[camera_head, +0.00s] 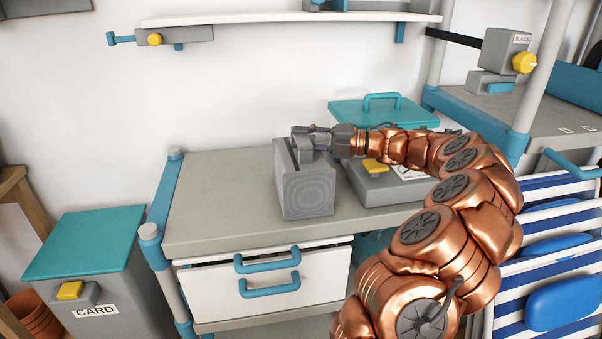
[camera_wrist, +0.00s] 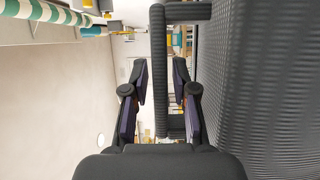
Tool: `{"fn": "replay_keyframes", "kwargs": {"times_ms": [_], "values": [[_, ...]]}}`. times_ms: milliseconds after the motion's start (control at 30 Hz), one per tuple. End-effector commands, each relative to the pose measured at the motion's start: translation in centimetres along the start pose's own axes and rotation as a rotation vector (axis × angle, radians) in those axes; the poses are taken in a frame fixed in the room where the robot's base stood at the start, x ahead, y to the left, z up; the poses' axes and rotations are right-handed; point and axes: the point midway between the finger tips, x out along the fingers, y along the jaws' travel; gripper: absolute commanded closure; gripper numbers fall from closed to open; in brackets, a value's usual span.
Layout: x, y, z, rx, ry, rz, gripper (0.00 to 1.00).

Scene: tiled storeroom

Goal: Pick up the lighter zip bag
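I cannot make out any zip bag in either view. My gripper (camera_head: 306,139) is at the top of a grey upright block (camera_head: 307,190) on the workbench. In the wrist view my gripper (camera_wrist: 161,62) has its two fingers apart. A dark ribbed bar (camera_wrist: 159,75) shows between the fingers, with gaps on both sides; I cannot tell how near it is. A large dark ribbed surface (camera_wrist: 270,90) fills the right side of the wrist view. My gripper and arm hide part of the block's top and the bench behind.
The workbench (camera_head: 210,205) is bare at left. A grey box with a yellow latch (camera_head: 375,167) stands right of the block. Below are white drawers (camera_head: 210,290). A teal-lidded bin marked CARD (camera_head: 95,245) stands left. A shelf (camera_head: 260,18) hangs above.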

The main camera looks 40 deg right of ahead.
Motion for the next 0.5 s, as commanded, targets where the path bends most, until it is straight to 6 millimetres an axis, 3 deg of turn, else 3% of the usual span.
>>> {"fn": "replay_keyframes", "kwargs": {"times_ms": [367, 500], "values": [[0.68, -0.02, 0.06, 0.001, -0.003, 0.000, 0.73], [0.67, -0.03, 0.06, 0.001, -0.002, 0.000, 0.86]]}}
